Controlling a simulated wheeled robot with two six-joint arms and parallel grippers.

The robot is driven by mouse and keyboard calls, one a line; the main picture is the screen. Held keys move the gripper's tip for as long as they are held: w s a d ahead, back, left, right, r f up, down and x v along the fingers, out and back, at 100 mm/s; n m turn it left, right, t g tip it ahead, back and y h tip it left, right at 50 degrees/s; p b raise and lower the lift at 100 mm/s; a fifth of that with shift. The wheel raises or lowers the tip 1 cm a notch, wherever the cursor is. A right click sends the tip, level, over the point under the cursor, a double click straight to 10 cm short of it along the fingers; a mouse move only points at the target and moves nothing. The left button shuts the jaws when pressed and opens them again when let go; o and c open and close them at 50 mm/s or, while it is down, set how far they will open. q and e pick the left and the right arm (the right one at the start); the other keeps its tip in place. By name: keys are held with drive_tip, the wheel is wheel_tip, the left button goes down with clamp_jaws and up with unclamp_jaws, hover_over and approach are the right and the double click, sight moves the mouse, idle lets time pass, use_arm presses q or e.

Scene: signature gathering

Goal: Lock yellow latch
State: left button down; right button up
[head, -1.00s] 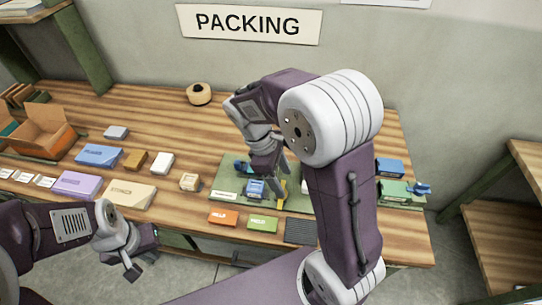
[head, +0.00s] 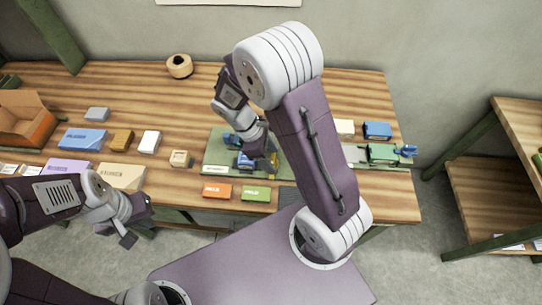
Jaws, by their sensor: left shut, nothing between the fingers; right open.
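A small yellow latch (head: 274,160) shows in the head view at the right of a blue device (head: 244,163), on a green board (head: 217,157) at the front middle of the bench. My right gripper (head: 266,166) points down right at the latch, partly hiding it. Its fingers are open, and whether they touch the latch I cannot tell. The latch's exact position is too small to make out. My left gripper (head: 129,239) is shut and empty, low at the left, in front of the bench edge and away from the latch.
An orange box (head: 217,190) and a green box (head: 256,194) lie at the front edge. Blue, brown and white boxes stand left of the board. A green and blue device (head: 383,153) sits to the right. The back of the bench (head: 140,85) is mostly clear.

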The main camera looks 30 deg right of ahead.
drive_tip(key=shift+w+f, duration=0.1)
drive_tip(key=shift+w, duration=0.05)
drive_tip(key=shift+c, duration=0.7)
clamp_jaws()
drive_tip(key=shift+d+r+m+g+y+p, duration=0.15)
drive_tip(key=shift+m+g+p, duration=0.15)
drive_tip(key=shift+m+p, duration=0.45)
drive_tip(key=shift+a+r+m+g+y+p, duration=0.15)
drive_tip(key=shift+m+g+p, duration=0.15)
drive_tip(key=shift+m+p, duration=0.4)
drive_tip(key=m+p, duration=0.1)
drive_tip(key=m+y+p, duration=0.1)
drive_tip(key=m, duration=0.1)
drive_tip(key=m+g+y+p, duration=0.1)
drive_tip(key=m, duration=0.1)
drive_tip(key=shift+w+d+m, duration=0.15)
drive_tip(key=shift+d+m, duration=0.1)
drive_tip(key=m+y+p, duration=0.1)
drive_tip(key=m, duration=0.3)
drive_tip(key=shift+d+f+m+y+p, duration=0.1)
drive_tip(key=shift+m+y+p, duration=0.2)
drive_tip(key=shift+y+p, duration=0.1)
drive_tip(key=m, duration=0.2)
drive_tip(key=m+y+p, duration=0.1)
drive_tip(key=m, duration=0.1)
drive_tip(key=shift+d+f+m+t+y, duration=0.1)
drive_tip(key=shift+m+t+y, duration=0.2)
drive_tip(key=shift+m, duration=0.3)
drive_tip(key=shift+o, duration=0.7)
unclamp_jaws()
